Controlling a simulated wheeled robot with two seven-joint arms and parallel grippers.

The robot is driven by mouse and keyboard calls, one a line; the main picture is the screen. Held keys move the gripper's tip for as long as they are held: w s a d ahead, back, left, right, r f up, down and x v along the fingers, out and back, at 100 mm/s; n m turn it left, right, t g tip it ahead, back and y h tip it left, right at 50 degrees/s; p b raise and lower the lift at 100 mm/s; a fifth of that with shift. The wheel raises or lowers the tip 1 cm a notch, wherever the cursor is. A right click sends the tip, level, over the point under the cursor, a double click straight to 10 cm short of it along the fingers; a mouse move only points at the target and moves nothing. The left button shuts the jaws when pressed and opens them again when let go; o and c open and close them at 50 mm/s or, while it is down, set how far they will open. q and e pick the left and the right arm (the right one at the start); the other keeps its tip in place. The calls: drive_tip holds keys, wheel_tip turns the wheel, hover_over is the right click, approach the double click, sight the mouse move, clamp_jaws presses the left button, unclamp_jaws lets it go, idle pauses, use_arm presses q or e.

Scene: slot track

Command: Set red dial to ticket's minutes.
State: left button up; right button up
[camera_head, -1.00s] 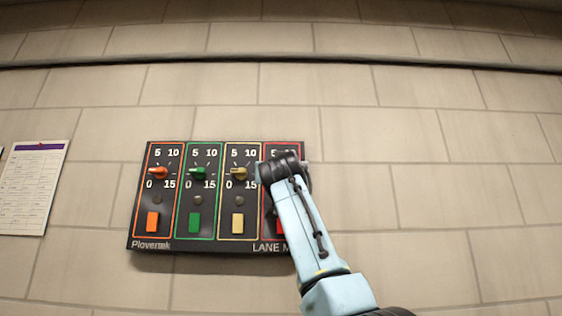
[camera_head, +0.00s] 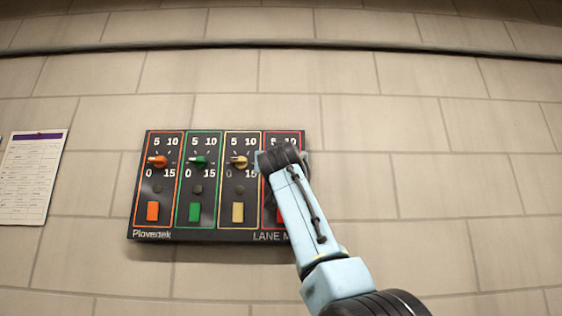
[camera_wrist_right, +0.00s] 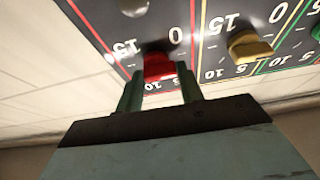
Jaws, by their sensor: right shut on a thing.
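The red dial (camera_wrist_right: 158,66) shows in the wrist view, between the two fingers of my right gripper (camera_wrist_right: 160,82), which is shut on it. Its pointer direction cannot be made out. In the head view my right gripper (camera_head: 268,161) covers the dial in the red-framed rightmost lane of the black panel (camera_head: 210,236). The numbers 5 and 10 stand above, and 15 and 0 show beside the dial in the wrist view. A paper sheet with a purple header (camera_head: 34,178), perhaps the ticket, hangs at far left; its writing is too small to read. My left gripper is out of view.
Orange (camera_head: 157,161), green (camera_head: 198,162) and yellow (camera_head: 238,162) dials sit left of the red lane, with coloured buttons below. The yellow dial is close beside my right gripper in the wrist view. The block wall (camera_head: 450,190) right of the panel is bare.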

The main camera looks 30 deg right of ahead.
drive_tip(key=shift+a+r+m+g+h, duration=0.1)
drive_tip(key=shift+m+g+h, duration=0.45)
drive_tip(key=shift+m, duration=0.95)
drive_tip(key=shift+a+r+m+g+h, duration=0.1)
drive_tip(key=shift+m+g+h, duration=0.25)
drive_tip(key=shift+m+h, duration=0.8)
drive_tip(key=shift+f+m+y, duration=0.1)
drive_tip(key=shift+m+y, duration=0.25)
drive_tip(key=shift+y, duration=0.05)
drive_tip(key=o, duration=1)
drive_tip(key=b+v, duration=1.2)
drive_tip(key=v, duration=0.1)
